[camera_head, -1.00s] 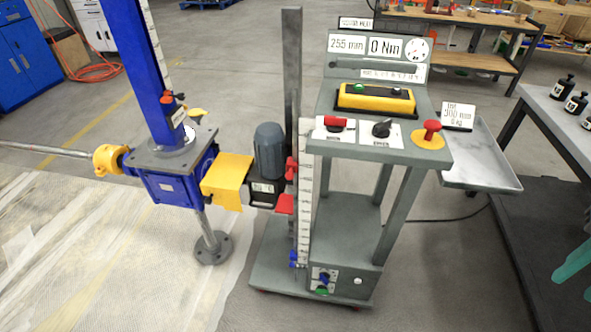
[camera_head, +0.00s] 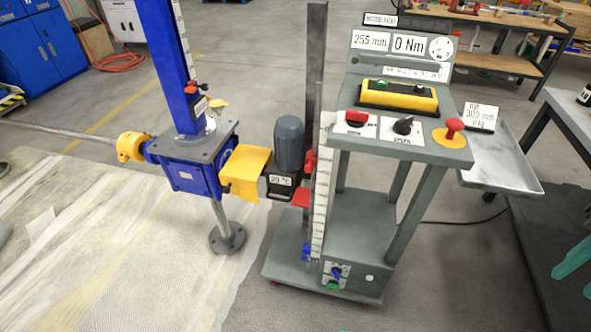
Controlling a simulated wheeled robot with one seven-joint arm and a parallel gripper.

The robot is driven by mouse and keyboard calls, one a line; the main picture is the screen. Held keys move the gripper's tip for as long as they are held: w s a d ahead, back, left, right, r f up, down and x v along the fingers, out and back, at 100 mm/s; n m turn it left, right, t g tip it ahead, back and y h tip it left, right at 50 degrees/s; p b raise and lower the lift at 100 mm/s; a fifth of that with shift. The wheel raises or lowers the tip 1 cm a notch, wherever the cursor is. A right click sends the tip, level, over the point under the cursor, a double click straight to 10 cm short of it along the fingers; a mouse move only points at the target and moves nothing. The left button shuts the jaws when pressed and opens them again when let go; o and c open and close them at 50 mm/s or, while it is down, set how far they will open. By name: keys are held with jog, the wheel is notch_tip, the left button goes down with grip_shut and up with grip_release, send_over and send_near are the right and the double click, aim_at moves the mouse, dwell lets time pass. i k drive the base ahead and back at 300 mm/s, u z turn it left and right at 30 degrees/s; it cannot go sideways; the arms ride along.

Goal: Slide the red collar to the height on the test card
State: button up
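A small red collar (camera_head: 310,161) sits on the upright beside the white ruled scale (camera_head: 322,190) of the grey test stand, in its upper half. A red bracket (camera_head: 301,198) sticks out to the left below it. A blue collar (camera_head: 306,253) sits near the scale's foot. The test card (camera_head: 482,117) stands at the stand's right side and seems to read 300 mm; its lower line is too small to read surely. The stand's display (camera_head: 370,41) reads 255 mm and 0 Nm. My gripper is not in view.
A blue screw jack (camera_head: 185,165) with a smaller red piece (camera_head: 190,87) on its column stands left of the stand. A yellow coupling guard (camera_head: 245,172) and motor (camera_head: 289,145) lie between. A grey side tray (camera_head: 505,160) juts out right. Floor in front is clear.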

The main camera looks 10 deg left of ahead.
aim_at(312, 160)
jog(key=u, duration=1)
jog(key=k, duration=1.3)
jog(key=z, duration=0.45)
jog(key=i, duration=1.5)
